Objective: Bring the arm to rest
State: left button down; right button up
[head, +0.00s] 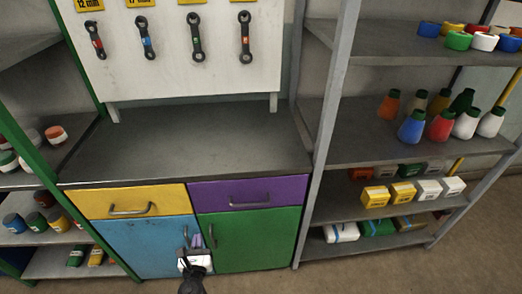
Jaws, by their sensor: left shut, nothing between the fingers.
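My left gripper (196,242) is low in the head view, in front of the seam between the blue door (140,246) and the green door (250,240) of the cabinet. Its white body shows below, with the slim fingers pointing up the picture. The fingers are shut with nothing between them. They appear near the two upright door handles; I cannot tell whether they touch anything. My right gripper is out of view.
The cabinet has a yellow drawer (122,202), a purple drawer (249,192) and a bare grey worktop (200,146). Wrenches hang on a white panel (180,75) above. Shelves with bottles, boxes and sacks stand at right (390,143); a green-framed shelf (30,150) stands at left.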

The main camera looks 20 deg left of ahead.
pick_arm(q)
jog(key=s+a+n+g+y, duration=0.25)
jog(key=n+g, duration=0.25)
jog(key=n, duration=1.2)
jog(key=s+d+r+n+g+h+p, duration=0.2)
jog(key=s+d+r+n+g+h, duration=0.1)
jog(key=s+d+n+h, duration=0.4)
jog(key=s+d+r+n+g+h+p, duration=0.15)
jog(key=s+d+n+h, duration=0.25)
jog(key=s+d, duration=0.4)
jog(key=s+d+g+p, duration=0.2)
jog(key=s+g+p, duration=0.1)
jog(key=s, duration=0.7)
notch_tip(320, 180, up, 38)
jog(key=p, duration=3.7)
jog(key=shift+w, duration=0.3)
jog(key=shift+f+h, duration=0.1)
jog(key=shift+h, duration=0.15)
